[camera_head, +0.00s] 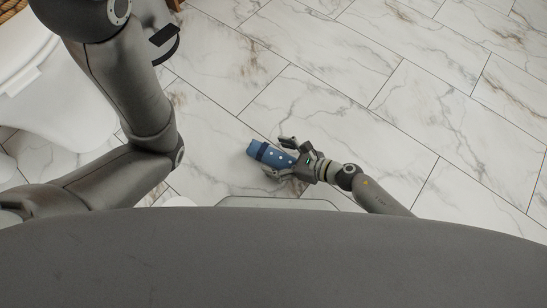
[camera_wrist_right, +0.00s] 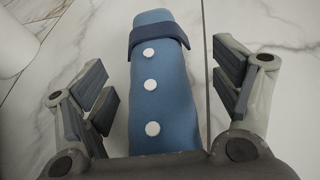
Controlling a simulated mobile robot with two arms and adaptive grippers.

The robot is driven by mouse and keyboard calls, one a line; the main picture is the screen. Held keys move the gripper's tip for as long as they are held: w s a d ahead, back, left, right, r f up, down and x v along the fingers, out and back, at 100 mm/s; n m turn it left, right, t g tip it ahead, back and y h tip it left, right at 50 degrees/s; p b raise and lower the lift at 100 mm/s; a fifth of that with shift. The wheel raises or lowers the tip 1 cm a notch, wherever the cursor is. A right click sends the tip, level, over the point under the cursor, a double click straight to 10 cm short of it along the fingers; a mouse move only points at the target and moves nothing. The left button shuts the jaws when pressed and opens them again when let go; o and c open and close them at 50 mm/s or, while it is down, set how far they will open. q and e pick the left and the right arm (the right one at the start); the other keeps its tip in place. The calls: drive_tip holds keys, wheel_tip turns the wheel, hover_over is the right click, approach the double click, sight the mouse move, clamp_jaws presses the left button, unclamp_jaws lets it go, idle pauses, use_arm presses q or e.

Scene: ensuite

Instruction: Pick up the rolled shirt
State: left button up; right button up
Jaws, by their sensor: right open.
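The rolled shirt (camera_head: 264,153) is a blue roll with a darker band near one end and white buttons. It lies on the marble floor in the head view. In the right wrist view the rolled shirt (camera_wrist_right: 160,95) runs lengthwise between the fingers. My right gripper (camera_head: 281,157) is open, with one finger on each side of the roll. In the wrist view, gaps show between the shirt and both fingers of the right gripper (camera_wrist_right: 165,92). The shirt's near end is hidden behind the gripper's palm. My left arm shows at the left, but its gripper cannot be made out.
A white toilet (camera_head: 35,75) stands at the left, beside my left arm. A brown woven item (camera_head: 14,8) is partly in view at the top left corner. The marble floor (camera_head: 400,80) is clear at the top and right.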

drive_tip(key=c, duration=1)
drive_tip(key=shift+r, duration=0.1)
